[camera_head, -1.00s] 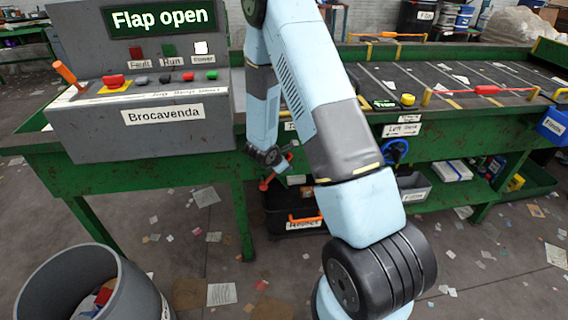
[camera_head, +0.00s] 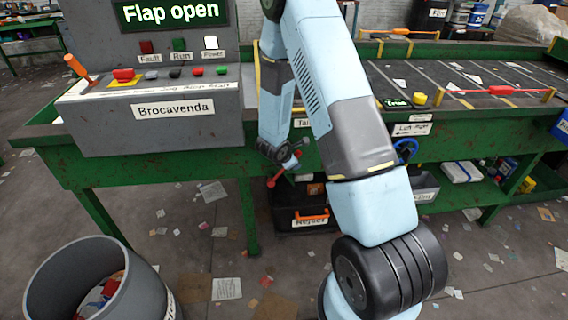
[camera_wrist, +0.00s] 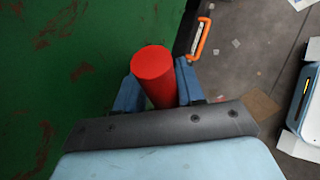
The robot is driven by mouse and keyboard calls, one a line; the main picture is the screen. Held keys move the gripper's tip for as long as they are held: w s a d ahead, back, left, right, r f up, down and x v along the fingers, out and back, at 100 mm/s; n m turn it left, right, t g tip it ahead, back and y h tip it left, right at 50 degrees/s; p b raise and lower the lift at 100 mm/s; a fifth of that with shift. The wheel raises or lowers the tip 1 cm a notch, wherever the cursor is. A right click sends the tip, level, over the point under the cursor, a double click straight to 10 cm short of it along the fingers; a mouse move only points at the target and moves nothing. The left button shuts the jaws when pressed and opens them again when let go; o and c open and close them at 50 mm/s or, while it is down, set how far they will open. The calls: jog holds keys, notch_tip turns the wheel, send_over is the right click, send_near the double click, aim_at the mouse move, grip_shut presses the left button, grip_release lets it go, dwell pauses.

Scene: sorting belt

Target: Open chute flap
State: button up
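A red lever handle (camera_head: 275,179) sticks out below the front edge of the green belt table, by the "Tail" label. My gripper (camera_head: 292,161) is at this handle, small and partly hidden by its own wrist in the head view. In the wrist view the red round handle (camera_wrist: 153,78) stands between the two blue fingers of my gripper (camera_wrist: 158,92), which close against it on both sides. The display (camera_head: 170,13) on the grey console reads "Flap open". The flap itself cannot be made out.
The console (camera_head: 160,120) has several buttons and an orange-handled lever (camera_head: 80,68). A black "Reject" bin (camera_head: 290,222) stands under the table. A grey waste barrel (camera_head: 60,280) is at the lower left. A blue wheel (camera_head: 405,150) sits right of my arm.

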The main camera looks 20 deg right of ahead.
jog(key=shift+r, duration=0.15)
jog(key=v, duration=1.3)
jog(key=shift+s+a, duration=0.25)
jog(key=shift+r, duration=0.1)
jog(key=s+d+r+m+g, duration=0.1)
jog(key=s+d+r+m, duration=0.15)
jog(key=r, duration=0.35)
jog(key=s+d+r+m, duration=0.2)
jog(key=s+r+m, duration=0.2)
jog(key=r, duration=0.3)
jog(key=s+d+r+m+g, duration=0.1)
jog(key=s+d+r+m, duration=0.25)
jog(key=r, duration=0.25)
jog(key=s+a+r+m+t+y, duration=0.1)
jog(key=s+a+r+m+y, duration=0.1)
jog(key=s+r+m, duration=0.3)
jog(key=s+a+r+m+t+y, duration=0.1)
jog(key=s+a+r+m+y, duration=0.2)
jog(key=s, duration=1)
notch_tip(320, 180, up, 6)
jog(key=shift+a+f+m+y, duration=0.2)
jog(key=shift+a+m+y, duration=0.15)
jog(key=shift+m, duration=0.75)
jog(key=shift+c, duration=0.4)
